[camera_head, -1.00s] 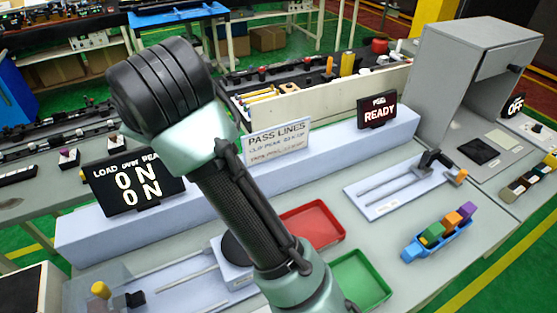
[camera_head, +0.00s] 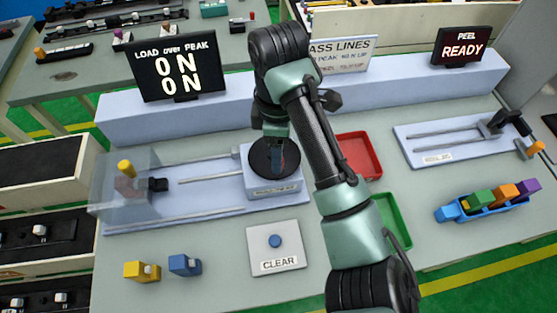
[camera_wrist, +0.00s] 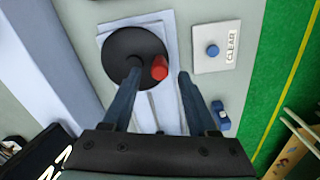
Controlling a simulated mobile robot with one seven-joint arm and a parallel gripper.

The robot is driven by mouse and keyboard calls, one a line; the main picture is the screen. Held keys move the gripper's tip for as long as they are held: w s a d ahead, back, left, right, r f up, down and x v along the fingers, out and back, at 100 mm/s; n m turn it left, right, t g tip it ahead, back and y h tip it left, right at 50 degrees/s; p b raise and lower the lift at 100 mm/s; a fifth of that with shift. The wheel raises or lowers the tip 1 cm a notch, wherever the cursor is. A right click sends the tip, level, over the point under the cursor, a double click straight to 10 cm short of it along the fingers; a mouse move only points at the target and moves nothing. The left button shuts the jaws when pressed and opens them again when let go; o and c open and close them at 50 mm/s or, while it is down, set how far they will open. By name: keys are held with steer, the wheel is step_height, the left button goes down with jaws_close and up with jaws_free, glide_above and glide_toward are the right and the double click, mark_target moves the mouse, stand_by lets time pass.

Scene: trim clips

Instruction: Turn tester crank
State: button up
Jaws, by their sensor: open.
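The tester (camera_head: 200,200) is a pale base with rods, a black clamp under a clear cover, and a grey block at its right end. Its crank is a black disc (camera_head: 262,160) on that block, and it also shows in the wrist view (camera_wrist: 122,47). My gripper (camera_head: 277,148) is over the disc. In the wrist view its two fingers (camera_wrist: 160,73) are apart, with the red knob between the fingertips. I cannot tell whether either touches it.
The load display (camera_head: 174,70) behind reads 0 N and 0 N. A CLEAR button plate (camera_head: 258,255) lies in front. Yellow (camera_head: 140,271) and blue (camera_head: 184,265) clips lie front left. Red (camera_head: 366,140) and green (camera_head: 398,232) trays and a READY sign (camera_head: 461,48) are to the right.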

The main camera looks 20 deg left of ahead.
steer(key=shift+f, duration=1.7)
jaws_close()
